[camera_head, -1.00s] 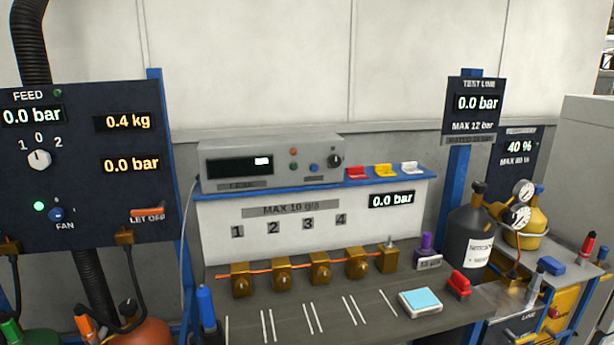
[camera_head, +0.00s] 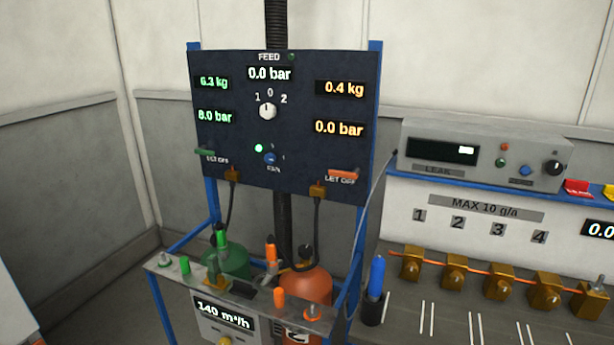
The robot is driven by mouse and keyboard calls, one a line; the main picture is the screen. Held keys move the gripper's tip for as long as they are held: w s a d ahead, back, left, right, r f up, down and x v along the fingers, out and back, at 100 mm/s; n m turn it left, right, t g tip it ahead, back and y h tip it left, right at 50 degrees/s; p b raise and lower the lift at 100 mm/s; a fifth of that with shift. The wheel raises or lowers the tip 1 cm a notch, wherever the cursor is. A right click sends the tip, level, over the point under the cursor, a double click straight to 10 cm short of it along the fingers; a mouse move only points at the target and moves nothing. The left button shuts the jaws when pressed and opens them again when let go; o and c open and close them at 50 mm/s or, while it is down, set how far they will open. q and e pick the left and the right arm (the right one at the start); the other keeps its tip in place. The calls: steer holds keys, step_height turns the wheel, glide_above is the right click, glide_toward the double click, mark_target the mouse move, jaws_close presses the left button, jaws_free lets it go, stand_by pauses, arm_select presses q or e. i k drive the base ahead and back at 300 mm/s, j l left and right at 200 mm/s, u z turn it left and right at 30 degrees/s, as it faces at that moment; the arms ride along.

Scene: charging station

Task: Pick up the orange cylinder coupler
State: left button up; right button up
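An orange-topped coupler (camera_head: 272,252) stands upright at the rear of the metal bench, just left of the orange cylinder (camera_head: 307,284). A black hose (camera_head: 317,235) hangs from the right brass block (camera_head: 317,190) under the panel and curves down towards this coupler. Its lower end is too small to make out clearly. A second upright orange piece (camera_head: 279,297) stands nearer on the bench; I cannot tell what it is. Neither of my grippers shows in the view.
The metal bench (camera_head: 170,270) has a blue frame. A green cylinder (camera_head: 229,262) and green-topped coupler (camera_head: 221,239) stand to the left. A dark panel (camera_head: 225,65) rises behind. A workbench (camera_head: 450,325) with brass fittings and a blue tool (camera_head: 376,275) stands to the right. The left floor looks clear.

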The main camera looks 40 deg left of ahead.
mark_target(271, 260)
steer(key=u, duration=1.35)
steer(key=i+j, duration=0.15)
steer(key=i, duration=0.25)
steer(key=j+u, duration=0.05)
